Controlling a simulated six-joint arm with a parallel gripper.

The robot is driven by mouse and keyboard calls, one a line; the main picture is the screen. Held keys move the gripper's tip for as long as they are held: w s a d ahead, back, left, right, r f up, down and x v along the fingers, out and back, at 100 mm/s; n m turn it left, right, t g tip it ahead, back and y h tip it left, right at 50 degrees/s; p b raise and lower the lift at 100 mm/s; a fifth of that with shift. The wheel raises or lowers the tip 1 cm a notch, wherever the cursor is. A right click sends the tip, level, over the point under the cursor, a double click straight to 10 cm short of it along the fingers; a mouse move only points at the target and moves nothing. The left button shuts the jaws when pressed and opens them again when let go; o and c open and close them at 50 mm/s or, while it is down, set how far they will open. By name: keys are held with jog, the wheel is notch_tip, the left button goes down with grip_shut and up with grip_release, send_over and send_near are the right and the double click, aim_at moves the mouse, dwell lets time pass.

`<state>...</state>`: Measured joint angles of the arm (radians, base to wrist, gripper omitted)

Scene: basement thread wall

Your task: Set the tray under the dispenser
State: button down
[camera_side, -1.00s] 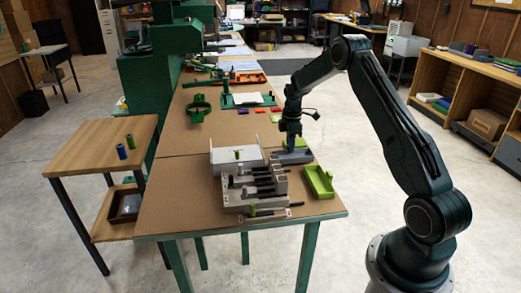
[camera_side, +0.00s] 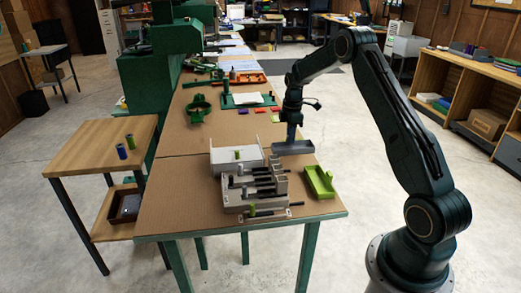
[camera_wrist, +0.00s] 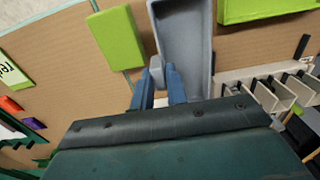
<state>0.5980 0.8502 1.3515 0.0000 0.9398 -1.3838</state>
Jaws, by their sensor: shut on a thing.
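My gripper (camera_side: 292,137) is shut on a grey tray (camera_side: 293,148) and holds it just above the bench, behind the grey rack. In the wrist view the blue fingers (camera_wrist: 158,80) grip a tab at the tray's near end. The long, empty trough (camera_wrist: 187,38) extends away from them. The likely dispenser is the grey rack (camera_side: 232,196) with several slots and black rods, joined by or next to a white box (camera_side: 224,162) with a green knob. I cannot tell its outlet. Part of the rack (camera_wrist: 262,85) shows right of the tray in the wrist view.
A lime green tray (camera_side: 319,182) lies right of the rack. A green slab (camera_wrist: 116,38) lies left of the held tray in the wrist view. Small coloured pieces (camera_side: 261,110) and a green clamp (camera_side: 198,109) lie farther back. The bench's left front (camera_side: 175,205) is clear.

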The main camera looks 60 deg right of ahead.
jog(key=shift+r, duration=0.15)
notch_tip(320, 180, up, 7)
jog(key=shift+r, duration=0.15)
jog(key=shift+s+a+f+m, duration=0.2)
jog(key=shift+m, duration=0.1)
jog(key=s+a+m, duration=1.1)
jog(key=s+m, duration=0.1)
jog(key=m, duration=0.5)
jog(key=shift+a+f, duration=0.1)
jog(key=shift+f, duration=2.5)
jog(key=shift+f, duration=0.15)
jog(key=shift+f, duration=1.6)
jog(key=shift+f, duration=0.35)
